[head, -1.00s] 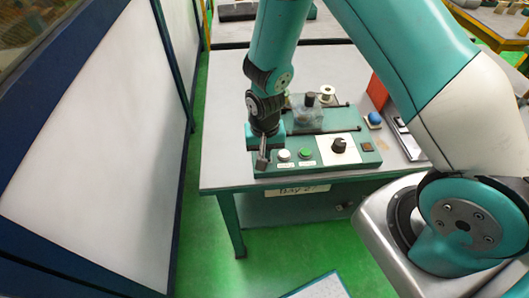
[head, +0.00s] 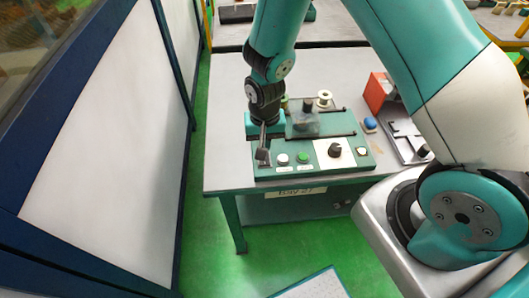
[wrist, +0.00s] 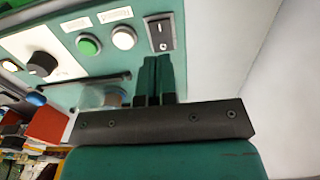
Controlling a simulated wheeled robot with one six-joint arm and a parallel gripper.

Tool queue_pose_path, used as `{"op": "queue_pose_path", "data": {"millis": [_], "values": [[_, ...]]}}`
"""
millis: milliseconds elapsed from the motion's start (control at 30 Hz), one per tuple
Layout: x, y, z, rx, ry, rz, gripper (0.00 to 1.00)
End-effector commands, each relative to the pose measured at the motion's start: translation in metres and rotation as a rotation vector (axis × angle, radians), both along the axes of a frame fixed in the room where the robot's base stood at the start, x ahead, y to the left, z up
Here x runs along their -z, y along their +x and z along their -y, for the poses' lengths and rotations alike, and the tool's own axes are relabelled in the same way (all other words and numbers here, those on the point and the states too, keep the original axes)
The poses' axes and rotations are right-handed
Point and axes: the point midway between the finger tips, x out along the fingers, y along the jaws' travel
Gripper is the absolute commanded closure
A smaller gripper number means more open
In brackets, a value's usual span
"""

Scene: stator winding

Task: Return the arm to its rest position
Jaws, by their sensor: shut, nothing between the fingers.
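In the head view, my gripper (head: 262,154) points down at the left end of the green control panel (head: 285,172), beside a white button (head: 283,159) and a green button (head: 303,157). In the wrist view, its two green fingers (wrist: 154,78) lie side by side, shut and empty. A black rocker switch (wrist: 160,33) is just beyond the fingertips there; I cannot tell whether they touch it. My arm reaches over the bench from the upper right, with the elbow out of frame.
The panel with its black knob (head: 335,150) stands on a grey bench (head: 228,120). A spool (head: 324,97), a blue-topped part (head: 370,124), an orange box (head: 378,90) and a grey tray (head: 408,148) stand behind and right. A white-panelled partition (head: 110,140) flanks the left.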

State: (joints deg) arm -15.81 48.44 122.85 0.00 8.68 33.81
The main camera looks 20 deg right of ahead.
Motion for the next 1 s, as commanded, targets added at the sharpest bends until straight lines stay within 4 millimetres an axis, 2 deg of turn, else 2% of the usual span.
{"op": "queue_pose_path", "data": {"millis": [67, 567, 667, 767, 867, 1000], "values": [[-0.005, 0.000, 0.000, 0.000, 0.000, 0.000, 1.00], [-0.005, 0.000, 0.000, -0.001, 0.001, 0.000, 1.00], [-0.015, 0.000, -0.004, -0.020, 0.016, 0.004, 1.00], [-0.041, -0.003, -0.013, -0.077, 0.057, 0.014, 1.00], [-0.081, -0.015, -0.025, -0.178, 0.121, 0.030, 1.00], [-0.137, -0.049, -0.038, -0.360, 0.207, 0.057, 1.00]]}}
